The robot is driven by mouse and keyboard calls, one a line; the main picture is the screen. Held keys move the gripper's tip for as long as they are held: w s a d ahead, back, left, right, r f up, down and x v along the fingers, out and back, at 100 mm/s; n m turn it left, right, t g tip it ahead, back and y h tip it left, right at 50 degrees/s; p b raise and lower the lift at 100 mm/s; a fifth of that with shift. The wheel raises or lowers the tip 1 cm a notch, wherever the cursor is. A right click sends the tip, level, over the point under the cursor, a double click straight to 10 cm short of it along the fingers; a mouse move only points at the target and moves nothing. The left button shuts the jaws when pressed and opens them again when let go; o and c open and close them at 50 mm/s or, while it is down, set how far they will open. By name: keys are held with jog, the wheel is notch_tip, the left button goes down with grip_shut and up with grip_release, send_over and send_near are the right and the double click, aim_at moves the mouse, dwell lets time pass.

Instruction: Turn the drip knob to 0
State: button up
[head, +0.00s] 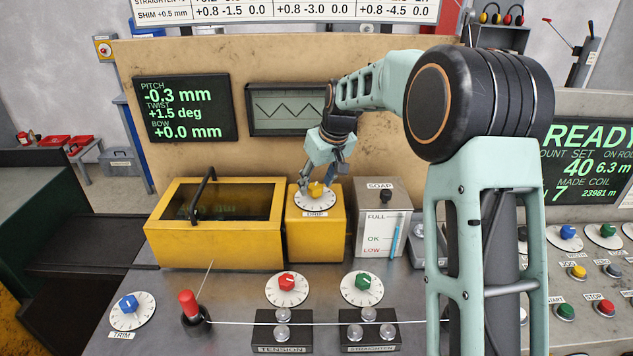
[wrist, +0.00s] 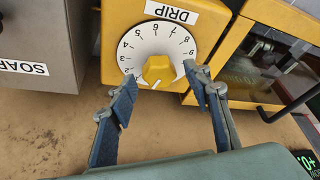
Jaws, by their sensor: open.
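The drip knob (wrist: 157,69) is yellow and sits on a white numbered dial (wrist: 160,42) on a yellow box (head: 314,232). In the wrist view a pale mark on the knob points toward the bottom of the picture. The numbers from 2 to 9 show along the sides and top of the dial; I cannot read a 0. My gripper (wrist: 160,86) is open, its fingertips on either side of the knob near the dial's lower edge. I cannot tell whether they touch it. In the head view my gripper is over the knob (head: 316,189).
A yellow case (head: 217,250) with a dark window and black handle stands left of the drip box. A grey soap box (head: 380,230) stands to its right. Red (head: 286,281) and green (head: 362,282) knobs and a taut wire are in front.

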jog(key=shift+w+a+f, duration=0.1)
jog(key=shift+w+f, duration=0.05)
jog(key=shift+f, duration=0.25)
jog(key=shift+c, duration=0.3)
jog(key=c, duration=1.1)
jog(key=shift+o, duration=0.2)
jog(key=shift+n+g+y, duration=0.3)
jog(key=shift+n+y, duration=0.3)
jog(key=shift+n, duration=1)
jog(key=o, duration=1.1)
jog(key=shift+r, duration=0.15)
jog(key=v, duration=1.2)
jog(key=shift+w, duration=0.1)
